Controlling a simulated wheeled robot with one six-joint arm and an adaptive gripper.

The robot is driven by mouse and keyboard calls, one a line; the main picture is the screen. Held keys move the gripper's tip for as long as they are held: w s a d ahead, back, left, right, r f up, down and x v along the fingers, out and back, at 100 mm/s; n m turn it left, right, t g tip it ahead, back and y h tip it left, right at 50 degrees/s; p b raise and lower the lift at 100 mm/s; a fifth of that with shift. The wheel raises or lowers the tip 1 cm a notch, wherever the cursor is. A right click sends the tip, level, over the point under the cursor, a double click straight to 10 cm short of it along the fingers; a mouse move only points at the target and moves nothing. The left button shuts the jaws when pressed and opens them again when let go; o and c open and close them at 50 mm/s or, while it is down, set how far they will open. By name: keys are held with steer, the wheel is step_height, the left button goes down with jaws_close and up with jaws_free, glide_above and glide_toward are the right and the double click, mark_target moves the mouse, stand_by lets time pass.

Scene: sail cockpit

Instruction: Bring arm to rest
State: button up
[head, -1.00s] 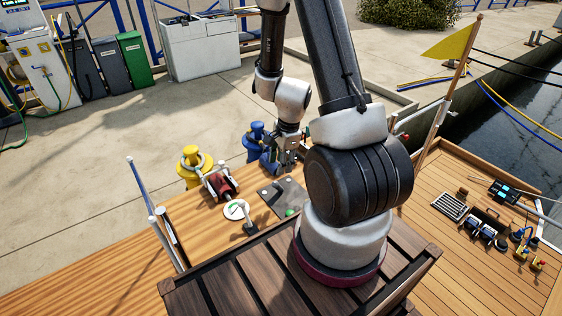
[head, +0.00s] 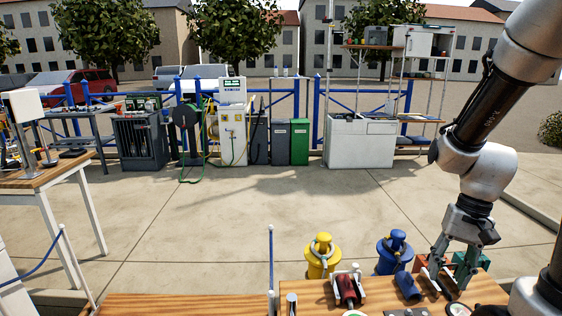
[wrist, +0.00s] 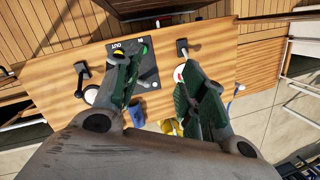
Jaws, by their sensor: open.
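My arm comes down the right side of the head view. My gripper (head: 447,278) hangs from it just above the wooden top (head: 200,302), to the right of the blue bollard (head: 394,256). In the wrist view my gripper (wrist: 160,68) has its two fingers spread, with nothing between them. Behind the fingers lies a black panel (wrist: 149,72) marked "OUT" on the wooden top. Whether the fingertips touch anything below cannot be told.
A yellow bollard (head: 322,264) stands left of the blue one. A red fitting (head: 346,288) and a blue cylinder (head: 407,285) sit near my gripper. A thin blue post (head: 271,258) rises at the wood's edge. The concrete quay (head: 200,220) beyond is largely clear.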

steer(key=s+r+n+t+h, duration=0.1)
steer(key=s+r+n+t, duration=0.1)
steer(key=r, duration=0.6)
steer(key=s+r+n+t+h, duration=0.1)
steer(key=s+r+n+t, duration=0.2)
steer(key=r, duration=0.6)
steer(key=shift+s+t, duration=0.4)
steer(key=shift+t, duration=0.1)
steer(key=shift+c, duration=0.2)
